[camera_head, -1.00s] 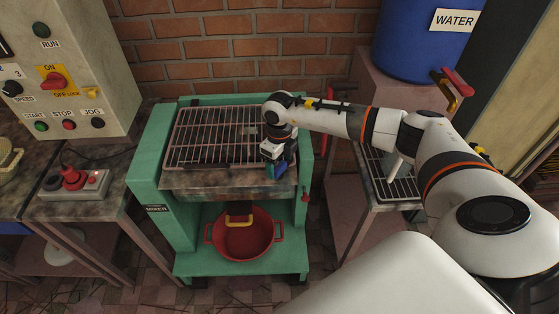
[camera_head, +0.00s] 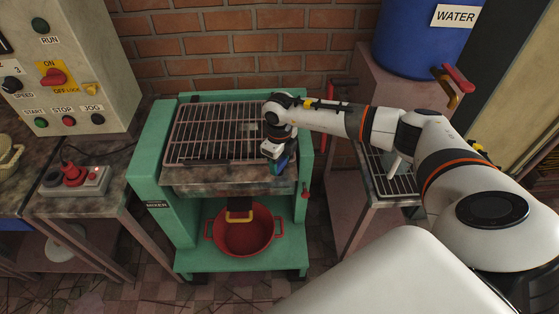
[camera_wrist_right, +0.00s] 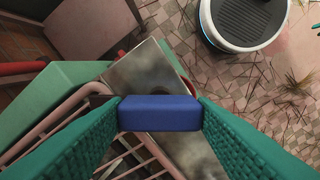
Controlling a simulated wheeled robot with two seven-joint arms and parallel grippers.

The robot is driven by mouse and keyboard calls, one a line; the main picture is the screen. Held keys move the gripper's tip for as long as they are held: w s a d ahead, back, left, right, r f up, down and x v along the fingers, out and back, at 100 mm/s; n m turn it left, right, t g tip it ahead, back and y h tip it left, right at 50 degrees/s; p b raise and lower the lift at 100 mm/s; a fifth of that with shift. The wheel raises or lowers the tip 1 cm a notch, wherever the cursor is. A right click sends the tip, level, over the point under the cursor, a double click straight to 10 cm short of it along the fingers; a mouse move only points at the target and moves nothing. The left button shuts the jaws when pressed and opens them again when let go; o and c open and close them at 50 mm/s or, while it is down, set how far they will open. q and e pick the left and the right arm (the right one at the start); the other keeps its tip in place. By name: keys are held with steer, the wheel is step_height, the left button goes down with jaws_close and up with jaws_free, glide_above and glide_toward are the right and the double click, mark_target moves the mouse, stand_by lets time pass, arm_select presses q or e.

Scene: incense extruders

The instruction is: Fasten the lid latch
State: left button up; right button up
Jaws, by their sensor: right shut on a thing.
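The mixer (camera_head: 160,212) is a green frame with a barred lid (camera_head: 215,130) lying over its top. My right gripper (camera_head: 279,165) is at the front right corner of the lid. In the right wrist view my green padded fingers (camera_wrist_right: 160,118) are shut on a blue block (camera_wrist_right: 160,113), which looks like the latch handle. The lid's bars (camera_wrist_right: 75,125) show beside the left finger. In the head view the block is mostly hidden by the gripper, so I cannot tell whether the latch is engaged. My left gripper is not in view.
A red pot (camera_head: 243,233) stands on the mixer's lower shelf. A control panel (camera_head: 70,70) and a small red-knobbed switch box (camera_head: 75,180) are at the left. A blue water barrel (camera_head: 425,40) is at the back right. A grated side table (camera_head: 395,180) stands to the right.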

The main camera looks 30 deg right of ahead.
mark_target(279, 163)
steer(key=n+b, duration=0.3)
steer(key=n, duration=0.1)
steer(key=shift+f+b, duration=0.15)
steer(key=shift+b, duration=0.2)
steer(key=shift+w+n+b, duration=0.1)
steer(key=shift+n+b, duration=1)
steer(key=shift+n, duration=0.4)
steer(key=shift+r, duration=0.25)
steer(key=o, duration=1)
step_height(279, 163, up, 12)
steer(key=b, duration=0.2)
steer(key=shift+b, duration=0.3)
